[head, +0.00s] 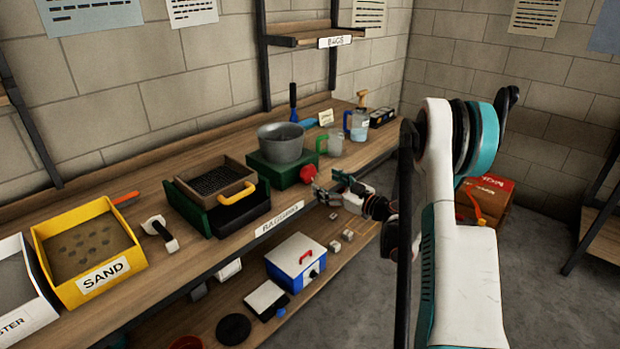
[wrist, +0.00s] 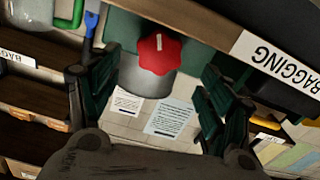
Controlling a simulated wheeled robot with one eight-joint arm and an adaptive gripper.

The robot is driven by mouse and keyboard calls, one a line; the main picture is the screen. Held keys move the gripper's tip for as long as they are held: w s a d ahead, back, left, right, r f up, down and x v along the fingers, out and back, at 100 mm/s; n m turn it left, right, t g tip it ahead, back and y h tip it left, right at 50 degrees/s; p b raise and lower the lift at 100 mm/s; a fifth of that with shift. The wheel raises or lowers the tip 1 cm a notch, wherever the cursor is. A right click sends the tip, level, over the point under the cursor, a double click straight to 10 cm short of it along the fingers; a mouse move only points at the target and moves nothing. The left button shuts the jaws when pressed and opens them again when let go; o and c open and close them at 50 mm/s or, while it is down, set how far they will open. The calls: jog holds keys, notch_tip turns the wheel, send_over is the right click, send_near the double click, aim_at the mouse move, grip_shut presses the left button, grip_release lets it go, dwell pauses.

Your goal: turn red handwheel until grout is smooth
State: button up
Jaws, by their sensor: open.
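The red handwheel (head: 308,173) sits on the right side of a green base (head: 270,175) on the workbench. A grey metal pot (head: 281,147) stands on that base; the state of any grout in it cannot be made out. My gripper (head: 328,190) is at the bench's front edge, just right of and in front of the handwheel. In the wrist view the lobed red handwheel (wrist: 160,54) shows between the two dark green fingers of my gripper (wrist: 162,70). The fingers are spread, empty and apart from the wheel.
Left of the base are a sieve tray with a yellow handle (head: 237,192), a white scoop (head: 160,234) and a yellow sand bin (head: 88,250). A blue-white box (head: 296,262) is on the lower shelf.

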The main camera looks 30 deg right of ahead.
aim_at(311, 175)
jog(key=b+x, duration=0.2)
jog(key=x, duration=0.6)
jog(key=c, duration=1.1)
